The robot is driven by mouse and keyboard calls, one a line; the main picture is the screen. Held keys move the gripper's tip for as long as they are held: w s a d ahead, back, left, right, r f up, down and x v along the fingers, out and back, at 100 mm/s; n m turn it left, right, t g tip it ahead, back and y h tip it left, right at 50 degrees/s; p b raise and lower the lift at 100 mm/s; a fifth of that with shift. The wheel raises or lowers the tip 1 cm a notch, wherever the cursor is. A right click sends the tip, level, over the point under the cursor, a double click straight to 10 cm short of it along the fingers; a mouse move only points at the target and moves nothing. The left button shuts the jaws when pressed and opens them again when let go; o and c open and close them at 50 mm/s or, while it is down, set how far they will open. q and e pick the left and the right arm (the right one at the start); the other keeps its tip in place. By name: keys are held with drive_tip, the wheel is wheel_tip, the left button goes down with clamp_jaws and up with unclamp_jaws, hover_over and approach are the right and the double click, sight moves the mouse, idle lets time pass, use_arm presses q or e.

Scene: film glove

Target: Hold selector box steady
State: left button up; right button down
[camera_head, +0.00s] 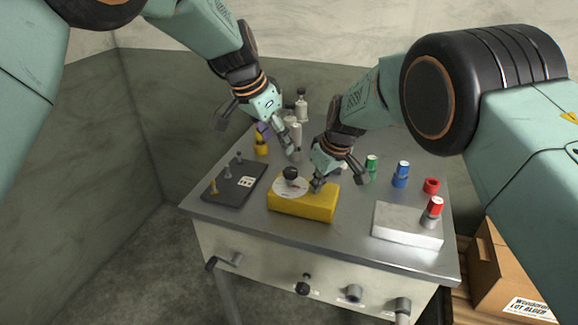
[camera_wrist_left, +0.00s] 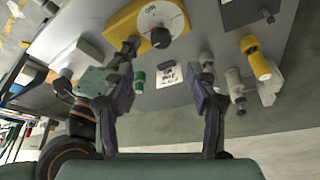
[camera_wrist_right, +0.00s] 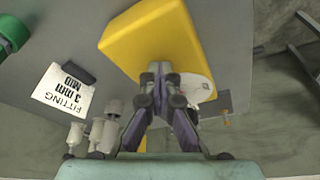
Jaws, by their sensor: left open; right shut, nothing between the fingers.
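The selector box is a yellow block (camera_head: 305,205) on the table, with a white dial (camera_head: 287,188) and a black knob (camera_head: 290,173) on top. It also shows in the left wrist view (camera_wrist_left: 127,20) and fills the upper middle of the right wrist view (camera_wrist_right: 150,38). My right gripper (camera_head: 318,187) is shut and empty, its fingertips at the box's top beside the dial. Whether they touch the box is hard to tell. In the right wrist view its closed fingers (camera_wrist_right: 160,72) overlap the box and partly hide the dial. My left gripper (camera_head: 289,148) is open and empty, behind the box and apart from it.
A dark plate with pegs (camera_head: 232,188) lies left of the box. Green (camera_head: 371,165), blue (camera_head: 400,172) and red (camera_head: 431,186) cylinders stand at the right, near a pale block (camera_head: 405,228). A yellow cylinder (camera_head: 261,145) stands behind. The table's front strip is clear.

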sight(291, 170)
use_arm(q)
drive_tip(key=x, duration=1)
drive_tip(key=shift+f, duration=0.25)
drive_tip(key=c, duration=1.2)
drive_tip(key=shift+o, duration=0.2)
drive_tip(key=shift+d, duration=0.1)
drive_tip(key=n+y, duration=0.1)
drive_tip(key=n, duration=0.1)
drive_tip(key=shift+s+d+n, duration=0.1)
drive_tip(key=shift+s+n, duration=0.05)
drive_tip(key=shift+n, duration=0.25)
drive_tip(key=shift+f+n+t+y, duration=0.1)
drive_tip(key=shift+n+t+y, duration=0.35)
drive_tip(key=shift+n, duration=1.35)
drive_tip(key=o, duration=1.2)
drive_tip(key=shift+c, duration=0.2)
